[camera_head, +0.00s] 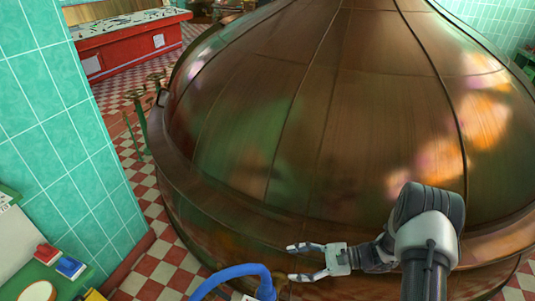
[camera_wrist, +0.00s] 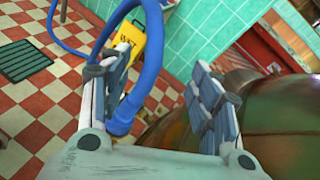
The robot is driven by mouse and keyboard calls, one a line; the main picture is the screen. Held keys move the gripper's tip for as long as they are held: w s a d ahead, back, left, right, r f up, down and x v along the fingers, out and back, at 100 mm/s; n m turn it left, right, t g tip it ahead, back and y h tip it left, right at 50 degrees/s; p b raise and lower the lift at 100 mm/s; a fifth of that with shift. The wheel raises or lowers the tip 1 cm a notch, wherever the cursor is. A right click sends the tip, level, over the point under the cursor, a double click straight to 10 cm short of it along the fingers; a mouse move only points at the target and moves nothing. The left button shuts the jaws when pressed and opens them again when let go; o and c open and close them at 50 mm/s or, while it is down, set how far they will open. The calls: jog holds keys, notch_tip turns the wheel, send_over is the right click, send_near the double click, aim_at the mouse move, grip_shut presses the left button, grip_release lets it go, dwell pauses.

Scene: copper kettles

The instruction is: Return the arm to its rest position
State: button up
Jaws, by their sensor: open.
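My gripper (camera_head: 308,261) is open and empty, in front of the lower rim of the large copper kettle (camera_head: 330,110) in the head view. Its fingers point left. In the wrist view my gripper (camera_wrist: 165,95) shows its two fingers spread wide, with nothing held between them. A thick blue hose (camera_wrist: 152,50) passes behind the left finger there; I cannot tell whether it touches. The hose also shows at the bottom of the head view (camera_head: 235,272), left of the fingers.
A teal tiled wall (camera_head: 60,110) stands at the left. A yellow floor sign (camera_wrist: 128,38) and a dark floor grate (camera_wrist: 22,62) show in the wrist view. Red and blue blocks sit on a green-edged surface (camera_head: 62,283) at lower left. Checkered floor (camera_head: 150,210) lies between wall and kettle.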

jog(key=s+r+n+g+h, duration=0.1)
jog(key=s+r+n+h, duration=0.2)
jog(key=r, duration=0.4)
jog(key=s+a+r+n+g+h, duration=0.1)
jog(key=s+r+n+h, duration=0.15)
jog(key=r, duration=0.45)
jog(key=s+r+n+g+h, duration=0.1)
jog(key=s+r+n+h, duration=0.2)
jog(key=r, duration=0.4)
jog(key=s+d+r+n+t+h, duration=0.3)
jog(key=s+r, duration=0.2)
jog(key=s, duration=0.2)
jog(key=s+d+r+n+t+h, duration=0.3)
jog(key=s+r, duration=0.2)
jog(key=s, duration=0.3)
jog(key=shift+n+t+h, duration=0.35)
jog(key=shift+t, duration=0.05)
jog(key=shift+r, duration=0.1)
jog(key=shift+c, duration=0.3)
